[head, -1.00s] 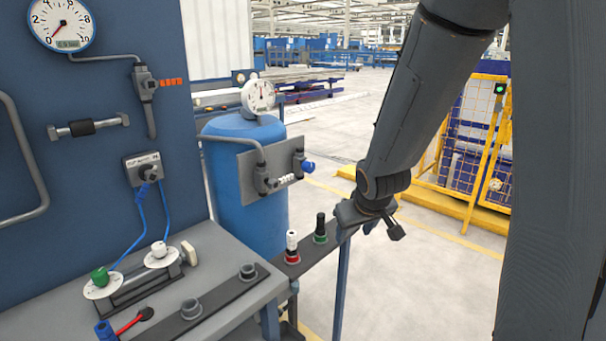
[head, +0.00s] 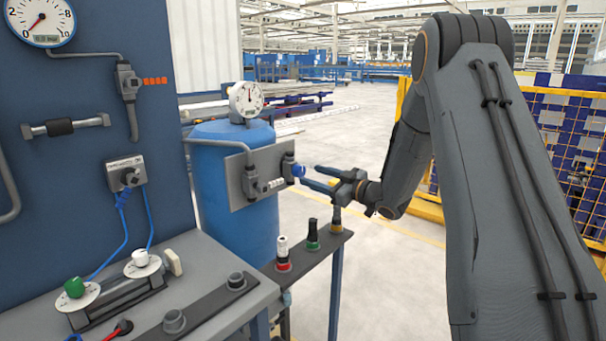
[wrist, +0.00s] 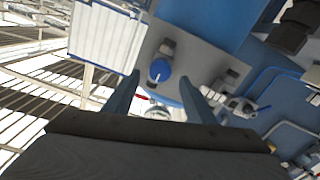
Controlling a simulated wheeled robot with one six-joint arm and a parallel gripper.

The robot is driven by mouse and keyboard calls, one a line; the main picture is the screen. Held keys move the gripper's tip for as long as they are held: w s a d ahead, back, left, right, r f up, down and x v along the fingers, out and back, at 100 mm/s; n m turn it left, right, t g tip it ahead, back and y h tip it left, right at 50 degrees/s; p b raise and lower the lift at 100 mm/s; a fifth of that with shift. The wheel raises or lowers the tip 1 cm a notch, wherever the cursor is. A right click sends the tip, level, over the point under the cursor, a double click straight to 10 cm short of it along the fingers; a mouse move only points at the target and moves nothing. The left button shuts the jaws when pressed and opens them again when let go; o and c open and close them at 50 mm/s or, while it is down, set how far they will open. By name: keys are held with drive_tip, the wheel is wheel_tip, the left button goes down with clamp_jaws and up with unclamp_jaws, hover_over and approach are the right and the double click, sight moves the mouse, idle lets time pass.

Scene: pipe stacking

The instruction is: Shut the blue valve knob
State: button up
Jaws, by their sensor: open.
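The blue valve knob (head: 298,170) sticks out from the right side of a grey plate (head: 252,180) in front of the blue tank (head: 232,215). My gripper (head: 312,178) is open and empty, pointing left, with its fingertips close to the right of the knob. In the wrist view the knob (wrist: 160,70) lies ahead, in line with the gap between my two fingers (wrist: 160,85). I cannot tell whether a finger touches it.
A round gauge (head: 247,98) sits on top of the tank. A narrow shelf below my gripper holds a red-based white piece (head: 283,253), a green-banded black piece (head: 312,234) and a yellow-based one (head: 336,222). A grey workbench (head: 195,255) stands at left. Open floor lies behind.

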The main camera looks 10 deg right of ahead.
sight(302, 172)
drive_tip(key=shift+p+x, duration=0.35)
drive_tip(key=shift+x, duration=2.35)
drive_tip(key=c, duration=1)
drive_tip(key=shift+c, duration=0.2)
